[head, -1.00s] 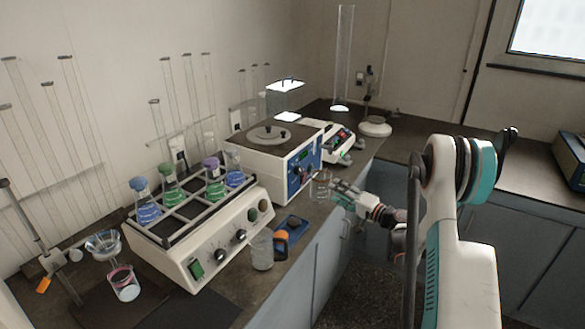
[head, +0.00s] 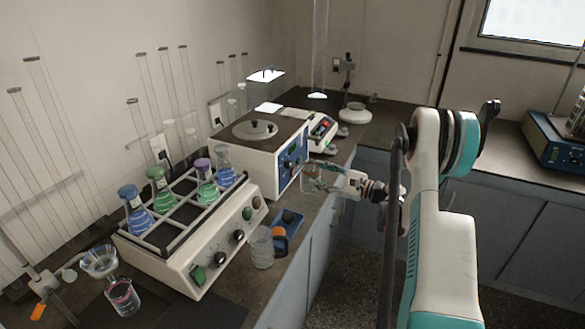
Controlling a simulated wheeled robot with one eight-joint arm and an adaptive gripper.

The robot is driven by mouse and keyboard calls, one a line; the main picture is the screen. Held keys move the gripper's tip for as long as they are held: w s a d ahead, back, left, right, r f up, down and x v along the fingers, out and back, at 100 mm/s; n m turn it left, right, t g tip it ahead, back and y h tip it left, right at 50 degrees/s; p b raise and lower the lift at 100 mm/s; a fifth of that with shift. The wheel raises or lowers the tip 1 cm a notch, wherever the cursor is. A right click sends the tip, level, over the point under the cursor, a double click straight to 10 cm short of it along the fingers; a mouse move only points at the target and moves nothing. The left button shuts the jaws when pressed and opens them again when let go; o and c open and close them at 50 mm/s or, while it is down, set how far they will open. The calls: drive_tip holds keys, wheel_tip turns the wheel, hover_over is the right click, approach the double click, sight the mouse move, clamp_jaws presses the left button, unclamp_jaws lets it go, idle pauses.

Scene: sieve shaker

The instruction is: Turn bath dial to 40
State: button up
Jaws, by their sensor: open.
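The water bath (head: 240,160) is a white box with a round lid (head: 255,130) on top and a blue front panel. Its dark dial (head: 288,166) is on the blue panel; I cannot read its setting. My gripper (head: 314,176) is open in front of the panel, to the right of the dial and apart from it.
A white shaker (head: 205,255) with coloured flasks stands at the left front. A glass beaker (head: 262,248) and a blue-and-orange item (head: 286,228) lie near the bench edge. A smaller white device (head: 322,130) stands behind the bath.

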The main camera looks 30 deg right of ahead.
sight(291, 165)
drive_tip(key=b+x, duration=0.2)
drive_tip(key=x, duration=0.9)
drive_tip(key=shift+w+b, duration=0.1)
drive_tip(key=shift+b, duration=0.2)
drive_tip(key=c, duration=1.1)
